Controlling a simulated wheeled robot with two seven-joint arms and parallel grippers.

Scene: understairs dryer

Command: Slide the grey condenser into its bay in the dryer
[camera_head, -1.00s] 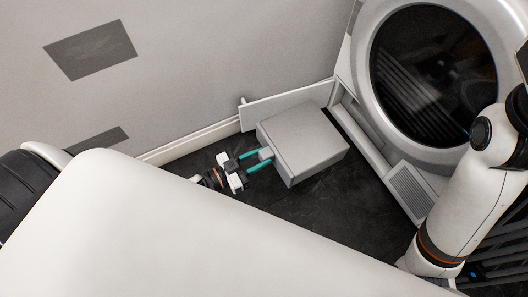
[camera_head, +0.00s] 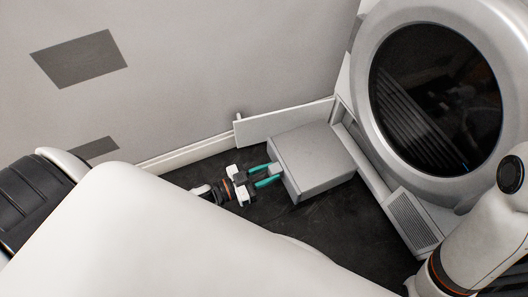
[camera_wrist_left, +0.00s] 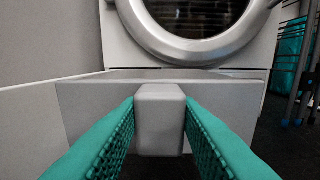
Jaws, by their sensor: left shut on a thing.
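The grey condenser (camera_head: 314,158) is a box just in front of the dryer's (camera_head: 362,135) lower left side, beside the open flap. In the left wrist view, the condenser (camera_wrist_left: 85,106) spans the middle with its handle (camera_wrist_left: 160,118) facing me. My left gripper (camera_head: 266,175) is shut on that handle; its teal fingers (camera_wrist_left: 160,130) lie on both sides of it. The bay opening (camera_head: 350,135) is mostly hidden behind the condenser, so I cannot tell how far in its far end is. My right arm shows at the lower right, but its gripper is out of view.
The open white flap (camera_head: 285,122) stands left of the condenser, close to the wall (camera_head: 200,70). A grey vent grille (camera_head: 412,222) is at the dryer's lower right. Dark floor (camera_head: 340,225) is clear in front. A rack (camera_wrist_left: 300,75) with teal cloth stands right in the left wrist view.

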